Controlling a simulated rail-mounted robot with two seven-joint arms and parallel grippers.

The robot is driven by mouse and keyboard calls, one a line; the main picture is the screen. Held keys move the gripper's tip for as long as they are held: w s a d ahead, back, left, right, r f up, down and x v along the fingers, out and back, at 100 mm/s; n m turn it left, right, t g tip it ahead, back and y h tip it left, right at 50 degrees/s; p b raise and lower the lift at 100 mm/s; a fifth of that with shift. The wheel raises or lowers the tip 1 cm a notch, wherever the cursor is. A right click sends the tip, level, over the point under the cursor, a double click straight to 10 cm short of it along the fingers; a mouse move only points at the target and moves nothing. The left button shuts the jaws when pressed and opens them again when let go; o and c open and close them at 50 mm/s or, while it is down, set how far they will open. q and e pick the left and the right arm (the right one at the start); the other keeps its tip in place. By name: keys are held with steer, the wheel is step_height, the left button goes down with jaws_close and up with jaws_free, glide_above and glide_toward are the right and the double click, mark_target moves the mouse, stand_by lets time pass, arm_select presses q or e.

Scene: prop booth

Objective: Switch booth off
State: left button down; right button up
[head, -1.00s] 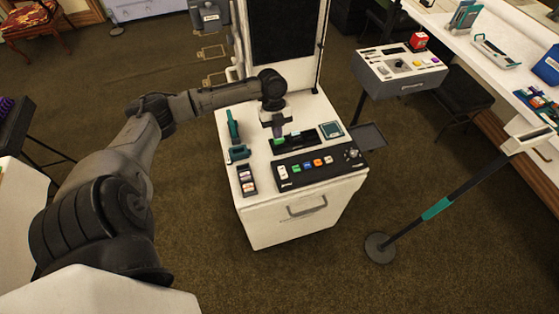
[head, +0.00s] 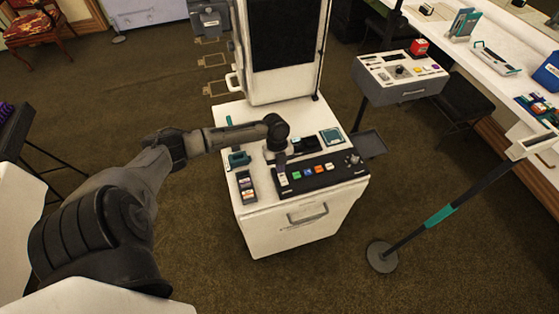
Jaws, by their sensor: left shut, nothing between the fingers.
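The booth is a white cabinet (head: 250,222) with a tall dark screen (head: 281,35) at its back. A black control panel (head: 335,176) lies along the front of its top. The panel carries a small white switch (head: 283,181) at its left end, then green, blue and orange buttons (head: 307,171), and a dark knob (head: 353,159) at the right. My left gripper (head: 281,166) is shut and empty, pointing down at the panel's left end just behind the white switch. I cannot tell whether it touches the panel. My right gripper is out of view.
A teal holder (head: 239,159) and a dark strip of cards (head: 246,187) lie left of the panel. A teal-edged square pad (head: 331,136) lies behind it. A grey side tray (head: 368,145) juts out right. A post with a round base (head: 381,257) stands on the floor at right.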

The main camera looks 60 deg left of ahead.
arm_select(q)
steer(key=shift+f, duration=0.45)
steer(key=shift+a+f+h+b, duration=0.1)
steer(key=shift+f+h+b, duration=0.2)
steer(key=shift+f+b, duration=0.15)
steer(key=shift+r+p, duration=0.2)
steer(key=shift+p, duration=0.1)
steer(key=shift+r+p, duration=0.5)
steer(key=shift+r, duration=0.2)
